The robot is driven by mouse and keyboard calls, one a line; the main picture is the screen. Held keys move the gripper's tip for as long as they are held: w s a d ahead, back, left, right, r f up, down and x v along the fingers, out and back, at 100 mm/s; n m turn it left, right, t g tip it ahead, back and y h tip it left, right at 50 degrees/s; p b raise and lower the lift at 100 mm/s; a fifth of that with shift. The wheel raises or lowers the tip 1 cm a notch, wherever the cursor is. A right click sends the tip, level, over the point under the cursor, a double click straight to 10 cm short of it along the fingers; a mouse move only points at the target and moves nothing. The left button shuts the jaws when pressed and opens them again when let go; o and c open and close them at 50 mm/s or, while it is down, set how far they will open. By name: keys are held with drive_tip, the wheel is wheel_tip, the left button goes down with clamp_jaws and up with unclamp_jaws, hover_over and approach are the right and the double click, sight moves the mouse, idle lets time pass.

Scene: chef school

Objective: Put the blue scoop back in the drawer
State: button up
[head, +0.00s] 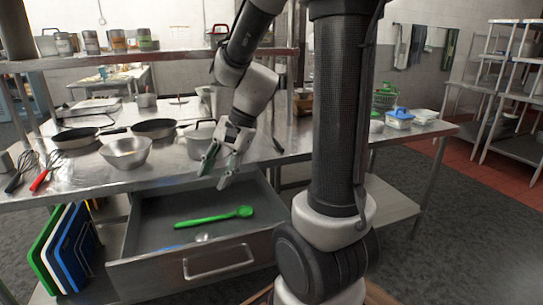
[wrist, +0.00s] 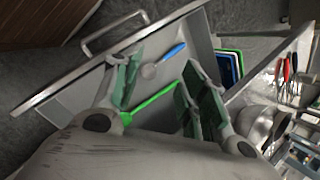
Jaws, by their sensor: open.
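The blue scoop lies in the open drawer, near the inside of its front panel. In the wrist view its blue handle (wrist: 174,51) and pale round bowl (wrist: 149,71) both show. In the head view the drawer front partly hides it, with the bowl (head: 203,237) just visible. The drawer (head: 150,214) is pulled out beneath the steel counter; it also shows in the wrist view (wrist: 75,101). My gripper (head: 217,170) is open and empty above the drawer, its green-padded fingers (wrist: 158,82) apart. The scoop is not between the pads.
A green spoon (head: 214,217) lies in the drawer behind the scoop. The counter (head: 185,165) overhangs the drawer's back and holds pans, a steel bowl (head: 125,152) and whisks. Colored cutting boards (head: 62,245) stand left of the drawer.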

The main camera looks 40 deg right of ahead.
drive_tip(key=s+d+r+n+t+h, duration=0.1)
drive_tip(key=s+d+r+n+h, duration=0.1)
drive_tip(key=s+n, duration=0.4)
drive_tip(key=s+d+r+n+t+h, duration=0.1)
drive_tip(key=s+d+r+n+h, duration=0.2)
drive_tip(key=s+d+r+n, duration=0.2)
drive_tip(key=s+r, duration=0.1)
drive_tip(key=s, duration=0.2)
drive_tip(key=shift+d+n+t, duration=0.25)
drive_tip(key=shift+n+t, duration=0.05)
drive_tip(key=shift+n, duration=0.1)
